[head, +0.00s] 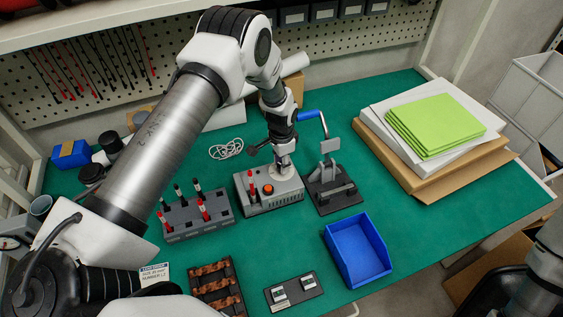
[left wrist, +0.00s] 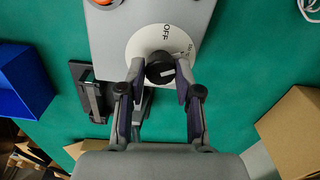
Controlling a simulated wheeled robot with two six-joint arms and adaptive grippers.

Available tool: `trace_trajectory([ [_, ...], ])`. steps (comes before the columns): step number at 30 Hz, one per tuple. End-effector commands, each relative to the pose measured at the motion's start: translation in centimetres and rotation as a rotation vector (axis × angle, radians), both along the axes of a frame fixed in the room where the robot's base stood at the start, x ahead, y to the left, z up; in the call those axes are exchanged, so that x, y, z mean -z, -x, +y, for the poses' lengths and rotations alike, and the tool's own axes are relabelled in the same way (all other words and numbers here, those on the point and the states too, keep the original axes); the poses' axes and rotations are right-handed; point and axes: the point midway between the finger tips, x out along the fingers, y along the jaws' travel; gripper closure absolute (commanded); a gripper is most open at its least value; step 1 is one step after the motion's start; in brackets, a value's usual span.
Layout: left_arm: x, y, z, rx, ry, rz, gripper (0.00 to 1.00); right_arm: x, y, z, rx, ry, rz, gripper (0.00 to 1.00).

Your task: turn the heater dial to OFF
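The heater (head: 272,200) is a grey box with slots along its front and an orange button (head: 268,189). Its dial is a black knob (left wrist: 160,68) on a round white plate (left wrist: 140,42), marked OFF above the knob in the left wrist view. The knob's white mark points to the right there, not at OFF. My left gripper (left wrist: 160,72) reaches down over the plate, with one fingertip on each side of the knob, apparently touching it. In the head view, my left arm hides most of the dial. My right gripper is not in view.
A black stand with a blue handle (head: 328,180) is close right of the heater. A grey rack (head: 195,220) with red and black pegs is to the left. A blue bin (head: 358,250) is in front. Green sheets (head: 435,122) lie stacked at the right.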

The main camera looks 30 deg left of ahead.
Motion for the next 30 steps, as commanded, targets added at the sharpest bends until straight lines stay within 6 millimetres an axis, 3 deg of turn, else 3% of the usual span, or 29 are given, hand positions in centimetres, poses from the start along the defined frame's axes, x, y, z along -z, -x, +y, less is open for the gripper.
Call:
trace_trajectory([
  [30,0.48,0.54,-0.14,-0.028,0.001,0.014,1.00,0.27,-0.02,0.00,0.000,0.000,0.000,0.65],
])
